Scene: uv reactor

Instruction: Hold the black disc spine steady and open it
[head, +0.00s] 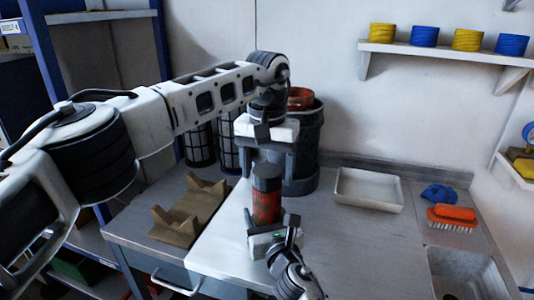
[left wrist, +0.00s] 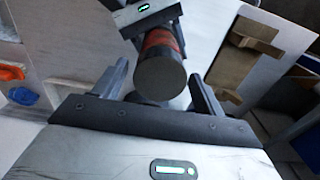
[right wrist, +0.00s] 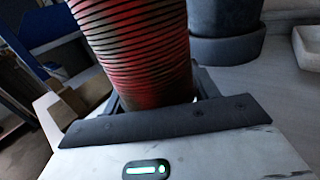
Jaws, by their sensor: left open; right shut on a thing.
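The disc spine (head: 266,205) stands upright over the bench, a red cylinder with black ridges and a dark grey cap (head: 267,172). My right gripper (head: 270,235) is shut on its lower part. The right wrist view shows the ridged red body (right wrist: 140,45) close up between the fingers. My left gripper (head: 267,165) is above it, pointing down and open. In the left wrist view the round cap (left wrist: 160,80) sits between the open fingers, with gaps on both sides. Whether the fingertips reach below the cap's top is hard to tell.
A brown cradle (head: 188,210) lies left on the bench. Dark canisters (head: 305,145) stand behind. A white tray (head: 368,188), a blue item (head: 440,193), an orange brush (head: 453,216) and a sink (head: 465,270) are to the right. The bench between is clear.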

